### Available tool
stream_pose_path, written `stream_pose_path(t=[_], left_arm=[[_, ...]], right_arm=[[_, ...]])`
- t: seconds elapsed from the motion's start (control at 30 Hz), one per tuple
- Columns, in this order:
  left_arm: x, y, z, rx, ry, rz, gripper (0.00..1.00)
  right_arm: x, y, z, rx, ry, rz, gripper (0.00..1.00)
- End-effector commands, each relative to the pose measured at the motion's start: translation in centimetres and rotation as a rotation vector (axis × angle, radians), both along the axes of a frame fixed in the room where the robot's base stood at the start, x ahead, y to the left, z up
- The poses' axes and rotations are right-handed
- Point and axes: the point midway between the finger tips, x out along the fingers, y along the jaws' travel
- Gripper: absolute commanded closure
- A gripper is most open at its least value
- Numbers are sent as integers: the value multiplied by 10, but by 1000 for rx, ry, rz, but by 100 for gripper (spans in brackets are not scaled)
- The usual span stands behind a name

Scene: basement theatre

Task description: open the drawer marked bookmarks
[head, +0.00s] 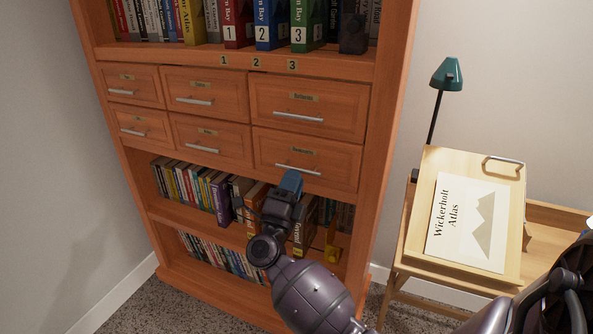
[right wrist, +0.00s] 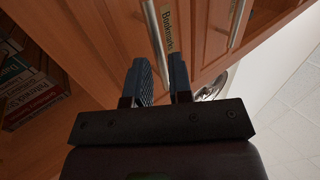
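The drawer marked Bookmarks (head: 335,165) is the lower right one in the bookcase's block of drawers, and it is shut. Its silver bar handle (head: 310,172) runs across the front below the label. My right gripper (head: 291,180) is just in front of this handle in the head view. In the right wrist view the gripper (right wrist: 160,78) is open, with its two blue fingers apart. The handle (right wrist: 154,28) reaches down toward the gap between the fingers, beside the Bookmarks label (right wrist: 168,30). I cannot tell whether they touch. My left gripper is not in view.
Several other shut drawers (head: 208,95) with silver handles surround it. Shelves of books sit above and below, including numbered volumes (head: 268,25). A wooden desk with a slanted board holding the Wickerholt Atlas (head: 467,222) and a green lamp (head: 447,75) stands right.

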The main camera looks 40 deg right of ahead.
Motion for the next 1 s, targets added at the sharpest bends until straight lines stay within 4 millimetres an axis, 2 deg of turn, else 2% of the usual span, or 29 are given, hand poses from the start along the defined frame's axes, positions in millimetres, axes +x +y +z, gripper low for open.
stream_pose_path(t=[0.23, 0.63, 0.77, 1.0], left_arm=[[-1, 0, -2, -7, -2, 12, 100], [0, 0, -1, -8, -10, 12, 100], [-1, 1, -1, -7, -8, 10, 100], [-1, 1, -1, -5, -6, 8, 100]], right_arm=[[9, -21, 15, -1, 1, 0, 80], [11, -26, 18, 0, 2, 1, 80], [11, -25, 18, -1, 2, 1, 98], [11, -25, 18, -1, 2, 1, 100]])
